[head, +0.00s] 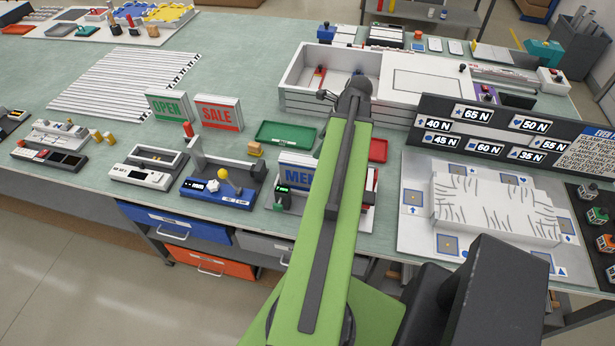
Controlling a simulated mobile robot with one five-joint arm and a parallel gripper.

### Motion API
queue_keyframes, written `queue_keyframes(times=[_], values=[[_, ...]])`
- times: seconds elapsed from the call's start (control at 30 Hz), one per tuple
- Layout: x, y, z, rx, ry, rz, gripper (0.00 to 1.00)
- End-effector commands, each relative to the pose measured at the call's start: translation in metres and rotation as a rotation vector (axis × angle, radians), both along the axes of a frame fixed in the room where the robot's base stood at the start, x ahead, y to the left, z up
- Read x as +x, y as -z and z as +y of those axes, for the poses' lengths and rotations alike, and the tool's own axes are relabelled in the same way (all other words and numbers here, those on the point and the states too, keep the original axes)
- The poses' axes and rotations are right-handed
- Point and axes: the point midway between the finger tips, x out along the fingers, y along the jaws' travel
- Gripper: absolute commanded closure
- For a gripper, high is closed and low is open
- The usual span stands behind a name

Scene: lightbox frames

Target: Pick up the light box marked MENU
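The light box marked MENU (296,164) stands upright on the workbench in the middle of the head view. It has a white body and blue letters on its face. My green arm crosses in front of it and hides its right part, so only the first letters show. My gripper (326,95) is at the far end of the arm, beyond the MENU box, near the front of a white open bin. It is small and dark here, and I cannot tell whether its fingers are open. The OPEN box (168,106) and the SALE box (218,114) stand farther left.
A green tray (286,133) and a red tray (378,150) lie behind the MENU box. A blue device with a yellow ball (222,174) stands to its left. The white bin (300,72) is at the back. A dark sign board (490,118) stands at right.

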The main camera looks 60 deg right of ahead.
Motion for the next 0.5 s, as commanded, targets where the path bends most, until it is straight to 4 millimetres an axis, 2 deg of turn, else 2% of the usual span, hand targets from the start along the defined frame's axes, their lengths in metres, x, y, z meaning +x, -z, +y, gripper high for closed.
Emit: queue_keyframes(times=[0.03, 0.3, 0.4, 0.5], values=[[0.004, 0.02, 0.001, -0.001, -0.002, 0.0, 0.29], [0.026, 0.076, 0.009, -0.001, -0.005, 0.001, 0.29], [0.033, 0.093, 0.011, -0.001, -0.005, 0.001, 0.29], [0.038, 0.098, 0.012, -0.001, -0.004, 0.001, 0.29]])
